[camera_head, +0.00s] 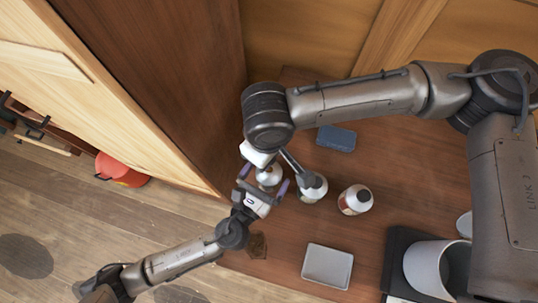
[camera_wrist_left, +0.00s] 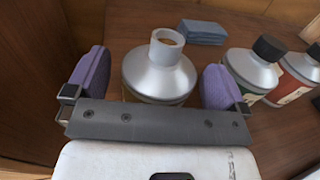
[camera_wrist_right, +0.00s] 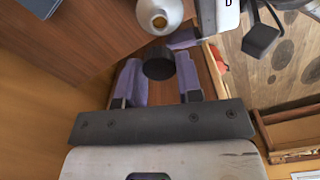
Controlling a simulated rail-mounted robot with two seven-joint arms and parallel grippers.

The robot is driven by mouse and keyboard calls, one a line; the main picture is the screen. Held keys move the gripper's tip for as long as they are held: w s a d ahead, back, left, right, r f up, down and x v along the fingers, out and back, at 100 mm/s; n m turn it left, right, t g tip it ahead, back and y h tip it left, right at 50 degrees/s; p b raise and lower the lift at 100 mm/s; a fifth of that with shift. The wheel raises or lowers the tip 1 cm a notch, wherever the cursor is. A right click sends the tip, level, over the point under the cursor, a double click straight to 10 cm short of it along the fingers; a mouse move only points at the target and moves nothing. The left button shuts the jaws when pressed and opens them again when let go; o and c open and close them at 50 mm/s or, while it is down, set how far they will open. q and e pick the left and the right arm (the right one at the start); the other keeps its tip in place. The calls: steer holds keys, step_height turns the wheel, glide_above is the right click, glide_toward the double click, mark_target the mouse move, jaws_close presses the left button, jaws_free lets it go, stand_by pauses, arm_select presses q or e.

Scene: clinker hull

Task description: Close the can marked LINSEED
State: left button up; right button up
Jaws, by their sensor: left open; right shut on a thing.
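A silver-topped can (camera_head: 270,177) with an open, uncapped neck stands on the wooden bench. It also shows in the left wrist view (camera_wrist_left: 158,76); its label is hidden, so I cannot read its marking. My left gripper (camera_head: 264,180) is open, with its purple fingers on either side of the can, and I see no firm grip. My right gripper (camera_wrist_right: 159,80) is shut on a black cap (camera_wrist_right: 159,62). In the right wrist view the cap is beside the open can (camera_wrist_right: 160,14), apart from its mouth. In the head view my right fingers and the cap are hidden.
Two similar cans, one green-labelled (camera_wrist_left: 249,70) with a black cap and one red-labelled (camera_wrist_left: 297,70), stand to the right. A blue block (camera_head: 336,138) lies behind, a pale tray (camera_head: 327,267) in front. A white container (camera_head: 426,268) stands at right. A tall brown panel (camera_head: 190,80) rises left.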

arm_select(q)
steer(key=shift+x, duration=0.75)
steer(key=c, duration=1.3)
arm_select(e)
steer(key=shift+f, duration=2.55)
steer(key=shift+f, duration=0.1)
steer(key=shift+f, duration=0.8)
steer(key=shift+f, duration=0.5)
